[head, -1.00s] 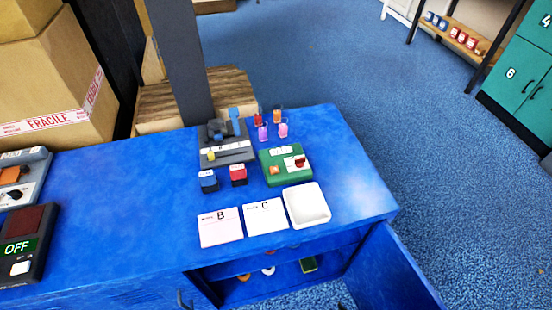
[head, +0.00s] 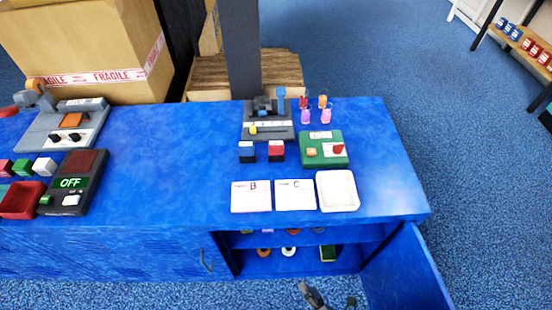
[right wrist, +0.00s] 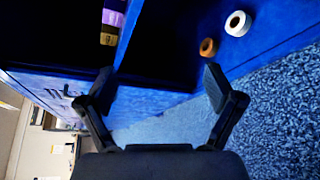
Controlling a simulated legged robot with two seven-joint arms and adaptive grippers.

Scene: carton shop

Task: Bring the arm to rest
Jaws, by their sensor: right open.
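My right gripper (head: 328,298) shows at the bottom edge of the head view, in front of the blue cabinet (head: 130,250). It also shows in the right wrist view (right wrist: 158,88), with its two fingers spread wide and nothing between them. The open cupboard compartment lies ahead of its fingertips, apart from them. A white roll (right wrist: 238,23) and an orange-brown roll (right wrist: 208,47) are inside the cupboard, past the right finger. My left gripper is in neither view.
The cupboard door (head: 405,270) stands open at the right. On the top are a white tray (head: 338,205), cards B (head: 251,208) and C (head: 294,207), a green device (head: 335,158) and an OFF panel (head: 90,165). Blue floor (head: 480,200) is clear at the right.

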